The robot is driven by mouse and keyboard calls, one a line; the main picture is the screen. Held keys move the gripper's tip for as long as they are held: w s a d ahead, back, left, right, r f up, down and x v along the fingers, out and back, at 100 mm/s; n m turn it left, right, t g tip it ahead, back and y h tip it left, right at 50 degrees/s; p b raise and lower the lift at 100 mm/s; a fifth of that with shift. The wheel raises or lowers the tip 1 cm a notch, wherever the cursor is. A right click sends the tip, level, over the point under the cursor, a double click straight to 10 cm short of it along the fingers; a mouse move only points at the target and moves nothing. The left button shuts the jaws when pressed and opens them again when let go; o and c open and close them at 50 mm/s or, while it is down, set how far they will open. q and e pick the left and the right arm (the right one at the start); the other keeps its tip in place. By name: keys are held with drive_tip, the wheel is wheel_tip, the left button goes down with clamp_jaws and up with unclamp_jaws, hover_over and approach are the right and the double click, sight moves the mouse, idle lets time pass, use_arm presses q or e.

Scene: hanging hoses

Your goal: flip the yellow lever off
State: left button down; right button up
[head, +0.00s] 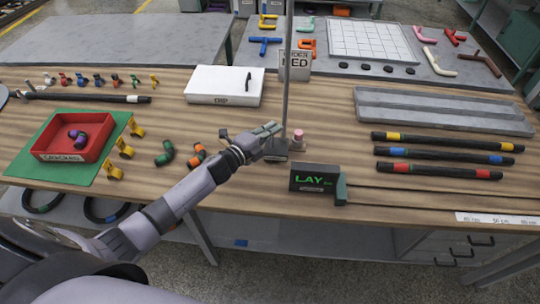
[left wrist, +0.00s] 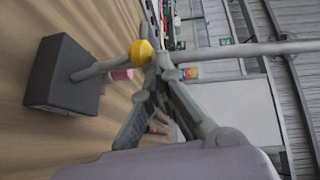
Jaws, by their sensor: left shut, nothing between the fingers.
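The yellow lever's round knob (left wrist: 140,53) shows in the left wrist view, in front of a grey rod that rises from a dark grey base block (left wrist: 62,78). In the head view the base (head: 275,152) stands near the front edge of the wooden table, and my left gripper hides the knob. My left gripper (head: 272,131) reaches in from the left at the foot of the rod. In the left wrist view its shut, empty fingertips (left wrist: 165,62) are right beside the knob; I cannot tell whether they touch. The right gripper is out of view.
A thin upright pole (head: 287,75) with a sign rises behind my gripper. A pink-topped piece (head: 298,136) stands just right of it. A black LAY box (head: 314,179) is in front to the right. A white box (head: 224,86) and red tray (head: 72,138) are left.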

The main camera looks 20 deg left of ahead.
use_arm(q)
drive_tip(key=shift+w+a, duration=0.15)
drive_tip(key=shift+w, duration=0.2)
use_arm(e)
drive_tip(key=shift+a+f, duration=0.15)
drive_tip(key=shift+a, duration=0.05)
use_arm(q)
drive_tip(key=shift+r, duration=0.1)
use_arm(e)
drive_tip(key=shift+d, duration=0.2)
